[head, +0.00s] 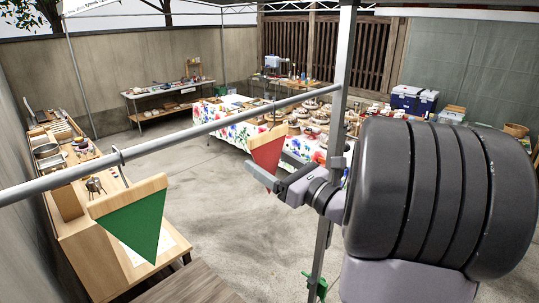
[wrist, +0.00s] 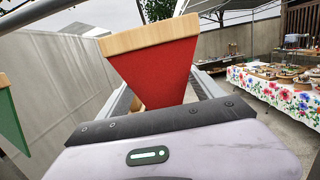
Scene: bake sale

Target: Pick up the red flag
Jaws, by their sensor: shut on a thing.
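The red flag (head: 267,150) is a triangular pennant with a wooden top strip. In the head view it is at the middle, just below the metal crossbar. In the wrist view the red flag (wrist: 158,72) fills the centre, point down between the fingers. My gripper (head: 268,178) is shut on its lower part, coming from the right. In the wrist view my gripper (wrist: 160,98) hides the flag's tip. I cannot tell whether the flag still touches the bar.
A green flag (head: 137,222) hangs from a hook on the crossbar (head: 220,122) at the left. A metal post (head: 338,110) stands close to my arm. A wooden counter (head: 92,245) is at the left, and a flowered table (head: 228,127) stands behind. The floor between is clear.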

